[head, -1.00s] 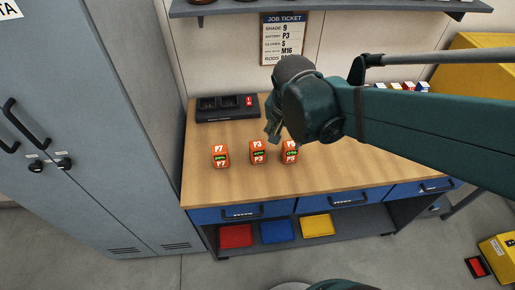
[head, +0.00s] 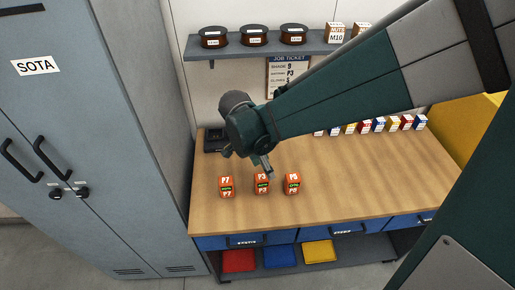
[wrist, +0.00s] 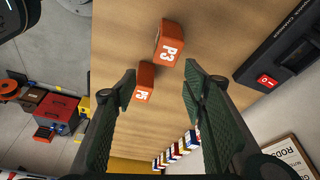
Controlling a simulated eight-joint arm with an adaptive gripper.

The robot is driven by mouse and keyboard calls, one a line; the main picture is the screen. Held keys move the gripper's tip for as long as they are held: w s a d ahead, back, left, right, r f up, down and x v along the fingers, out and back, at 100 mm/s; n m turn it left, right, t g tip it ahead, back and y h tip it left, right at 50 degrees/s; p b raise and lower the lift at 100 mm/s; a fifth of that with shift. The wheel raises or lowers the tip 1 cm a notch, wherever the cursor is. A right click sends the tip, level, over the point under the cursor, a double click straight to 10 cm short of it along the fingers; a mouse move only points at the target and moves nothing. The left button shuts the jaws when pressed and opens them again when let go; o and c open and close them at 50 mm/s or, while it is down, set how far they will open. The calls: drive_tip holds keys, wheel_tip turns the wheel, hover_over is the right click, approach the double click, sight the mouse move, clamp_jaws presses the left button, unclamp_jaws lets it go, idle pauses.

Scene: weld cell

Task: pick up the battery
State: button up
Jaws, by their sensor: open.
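Three orange batteries with green displays stand in a row on the wooden workbench (head: 340,195). The left one is the P7 battery (head: 227,187). The P3 battery (head: 262,184) is in the middle, and it shows in the wrist view (wrist: 169,45). The right battery (head: 292,184) reads like P5, and it also shows in the wrist view (wrist: 144,83). My gripper (head: 246,163) is open and empty above the bench, behind the row, between P7 and P3 in the picture. In the wrist view its fingers are spread apart. P7 is out of the wrist view.
A black charger (head: 214,140) sits at the back left, partly hidden by my arm. A job ticket (head: 287,72) on the wall reads battery P3. Small boxes (head: 380,125) line the back right. A shelf (head: 262,46) with spools hangs above. A grey locker (head: 90,150) stands left.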

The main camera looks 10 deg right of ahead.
sight(260, 177)
drive_tip(key=shift+w+a+f+m+g+h+p, duration=0.15)
drive_tip(key=shift+w+a+f+m+h+p, duration=0.1)
drive_tip(key=shift+a+m+p, duration=0.3)
drive_tip(key=shift+w+a+f+m+g+h+p, duration=0.15)
drive_tip(key=shift+a+f+m+p, duration=0.15)
drive_tip(key=shift+a, duration=0.3)
drive_tip(key=shift+a+f+m+p, duration=0.55)
drive_tip(key=shift+a+m+p, duration=0.05)
drive_tip(key=shift+a+m, duration=0.1)
drive_tip(key=shift+f+h, duration=0.15)
drive_tip(key=shift+h, duration=0.15)
drive_tip(key=shift+x, duration=1.15)
drive_tip(key=shift+d+f, duration=0.1)
drive_tip(key=shift+f, duration=0.05)
drive_tip(key=shift+x, duration=2.5)
drive_tip(key=shift+s, duration=0.1)
drive_tip(key=c, duration=1.2)
drive_tip(key=shift+r, duration=0.2)
